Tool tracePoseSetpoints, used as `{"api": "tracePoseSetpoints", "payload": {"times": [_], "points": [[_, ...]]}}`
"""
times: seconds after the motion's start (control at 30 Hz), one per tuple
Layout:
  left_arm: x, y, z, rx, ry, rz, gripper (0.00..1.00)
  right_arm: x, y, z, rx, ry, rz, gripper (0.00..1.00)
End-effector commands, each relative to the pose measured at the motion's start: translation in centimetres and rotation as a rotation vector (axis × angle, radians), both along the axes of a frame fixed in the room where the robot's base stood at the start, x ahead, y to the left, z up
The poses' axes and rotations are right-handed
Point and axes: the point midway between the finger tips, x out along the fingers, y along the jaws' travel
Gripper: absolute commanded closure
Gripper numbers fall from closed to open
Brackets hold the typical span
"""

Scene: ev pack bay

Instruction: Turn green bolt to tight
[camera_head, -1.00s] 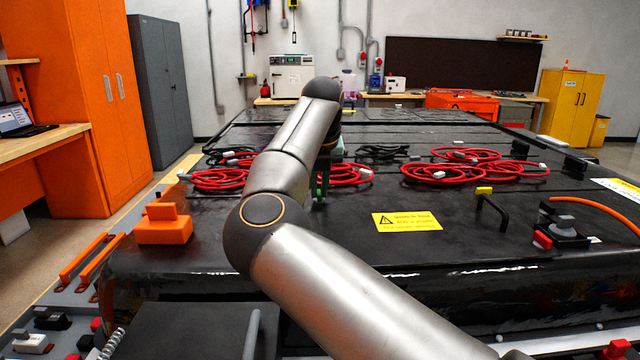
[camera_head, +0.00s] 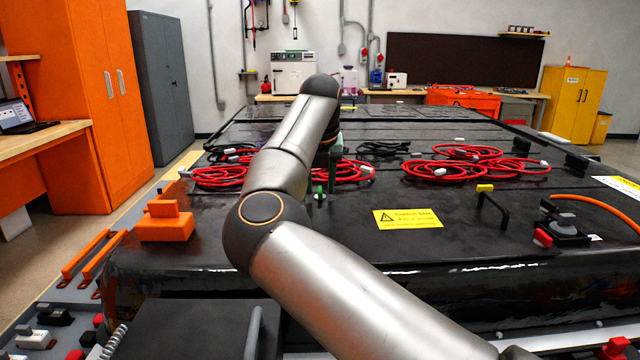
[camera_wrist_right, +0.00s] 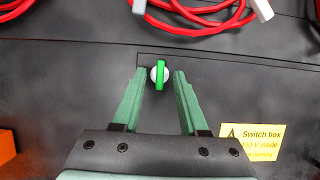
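The green bolt (camera_wrist_right: 160,74) has a green bar-shaped head on a pale round base, set in the black pack lid. In the wrist view the bar points up and down. In the head view the bolt (camera_head: 320,193) stands on the lid just beside my right arm. My right gripper (camera_wrist_right: 158,72) has two green fingers, open, one on each side of the bolt, with gaps and nothing held. In the head view the right gripper (camera_head: 331,165) is mostly hidden behind my arm and appears above the lid. My left gripper is not in view.
Red cable coils (camera_head: 470,168) lie on the black pack lid (camera_head: 300,235). A yellow switch box label (camera_head: 407,219) lies right of the bolt. An orange block (camera_head: 165,222) is at the left edge. A black handle (camera_head: 492,205) stands further right.

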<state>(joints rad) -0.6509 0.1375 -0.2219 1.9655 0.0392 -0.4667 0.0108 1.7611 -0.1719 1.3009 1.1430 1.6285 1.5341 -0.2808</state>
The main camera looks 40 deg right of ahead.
Motion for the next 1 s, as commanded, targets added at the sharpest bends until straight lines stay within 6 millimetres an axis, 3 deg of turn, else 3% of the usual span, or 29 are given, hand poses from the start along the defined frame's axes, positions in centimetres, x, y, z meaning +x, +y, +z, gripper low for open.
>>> {"api": "tracePoseSetpoints", "payload": {"times": [0.33, 0.7, 1.0], "points": [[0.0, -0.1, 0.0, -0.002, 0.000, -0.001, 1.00, -0.3, 0.3, 0.9, 0.002, 0.000, 0.002, 0.57], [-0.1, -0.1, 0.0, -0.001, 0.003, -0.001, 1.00, -2.5, 2.3, 8.0, 0.000, -0.002, 0.002, 0.57], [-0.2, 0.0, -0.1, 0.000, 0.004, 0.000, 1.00, -3.6, 3.2, 11.3, 0.000, 0.001, 0.001, 0.57]]}}
